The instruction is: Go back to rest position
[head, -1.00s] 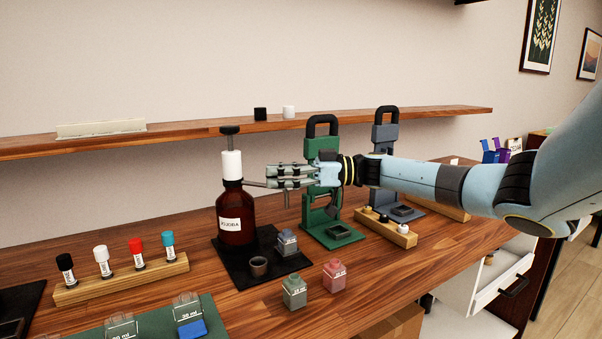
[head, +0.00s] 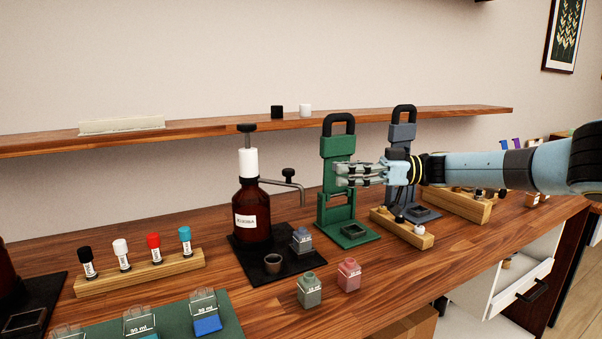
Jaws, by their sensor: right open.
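My right gripper (head: 362,174) is open and empty. It hangs in the air in front of the green press (head: 337,218), and its fingers point left, towards the brown pump bottle (head: 252,207). The fingers are apart from the bottle's spout. My right arm comes in from the right edge above the workbench. My left gripper is not in view.
A grey press (head: 402,150) stands behind my right gripper. A wooden block with small caps (head: 402,228) is below it. Green (head: 309,291) and pink (head: 349,275) bottles stand near the front. A drawer (head: 514,285) is open at right.

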